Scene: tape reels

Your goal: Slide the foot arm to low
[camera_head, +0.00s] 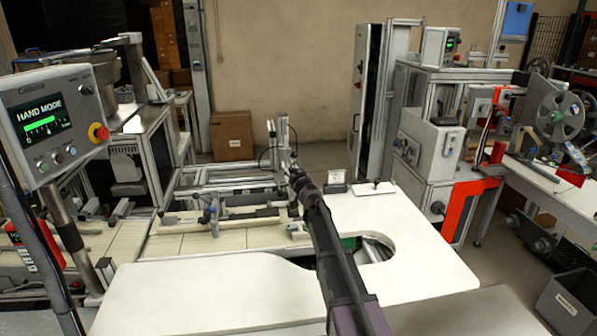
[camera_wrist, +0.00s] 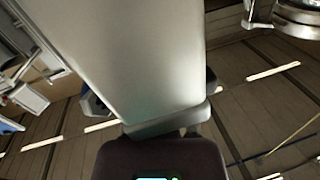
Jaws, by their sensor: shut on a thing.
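In the head view my arm reaches away from the bottom middle, and my gripper (camera_head: 294,182) is at its far end, at the metal frame by the white table. The gripper is small there and partly hidden behind my arm. In the wrist view the dark fingers of my gripper (camera_wrist: 152,98) show on both sides of a broad grey part (camera_wrist: 140,55), likely the foot arm, and are shut on it. The grey part fills the middle of that view and hides the contact. I cannot make out low or high marks in either view.
A white table (camera_head: 400,220) with a round cutout lies around my arm. A slatted surface (camera_head: 215,243) is to its left. A control panel (camera_head: 55,120) reading HAND MODE stands at the left. A machine with a reel (camera_head: 561,115) stands at the right, and a cardboard box (camera_head: 232,136) behind.

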